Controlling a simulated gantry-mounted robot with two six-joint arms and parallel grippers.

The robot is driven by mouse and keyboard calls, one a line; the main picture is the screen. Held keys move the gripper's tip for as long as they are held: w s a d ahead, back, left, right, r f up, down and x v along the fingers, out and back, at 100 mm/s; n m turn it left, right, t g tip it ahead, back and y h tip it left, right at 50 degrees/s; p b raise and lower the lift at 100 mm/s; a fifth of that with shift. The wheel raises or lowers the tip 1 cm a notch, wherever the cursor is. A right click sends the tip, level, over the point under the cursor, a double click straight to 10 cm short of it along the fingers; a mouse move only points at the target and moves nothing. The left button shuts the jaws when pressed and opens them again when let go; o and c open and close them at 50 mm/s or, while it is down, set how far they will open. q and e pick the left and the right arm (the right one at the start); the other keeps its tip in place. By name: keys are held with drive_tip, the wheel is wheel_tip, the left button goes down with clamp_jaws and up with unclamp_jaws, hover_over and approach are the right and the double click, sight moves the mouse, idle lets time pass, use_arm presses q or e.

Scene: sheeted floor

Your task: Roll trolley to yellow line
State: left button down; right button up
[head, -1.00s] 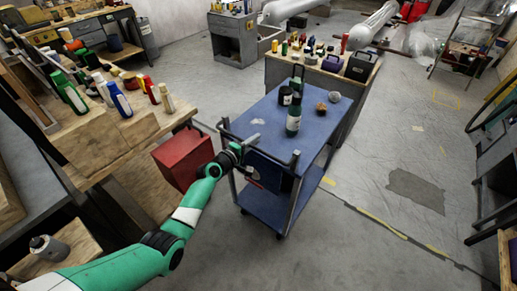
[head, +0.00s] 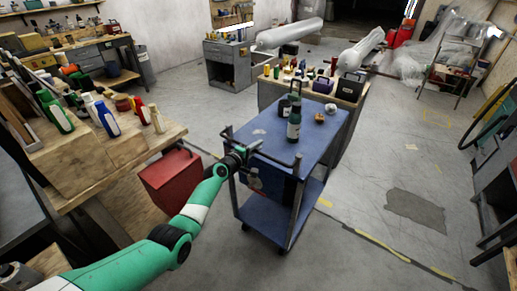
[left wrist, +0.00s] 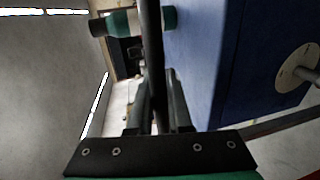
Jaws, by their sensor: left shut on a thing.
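The blue two-shelf trolley (head: 270,141) stands upright on the floor, mid-picture in the head view. A dark green bottle (head: 294,128), a dark jar (head: 284,107) and small items stand on its top. My left gripper (head: 242,152) is shut on the trolley's dark handle bar at the near left end. In the left wrist view the bar (left wrist: 151,35) runs between its fingers (left wrist: 158,95), with the blue trolley side (left wrist: 195,70) beside it. The worn yellow line (head: 382,244) runs across the floor to the right of the trolley and seems to pass beneath it. My right gripper is out of view.
A wooden bench (head: 110,165) with bottles and a red box (head: 172,180) stand close left. A cluttered workbench (head: 350,104) stands just beyond the trolley. Open floor with a dark patch (head: 415,211) lies right; a rack (head: 495,130) edges it.

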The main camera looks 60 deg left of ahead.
use_arm(q)
drive_tip(key=c, duration=0.8)
unclamp_jaws()
drive_tip(key=shift+c, duration=0.2)
drive_tip(key=p+v, duration=0.6)
drive_tip(key=v, duration=0.5)
drive_tip(key=shift+s+d, duration=0.2)
drive_tip(key=shift+s, duration=0.05)
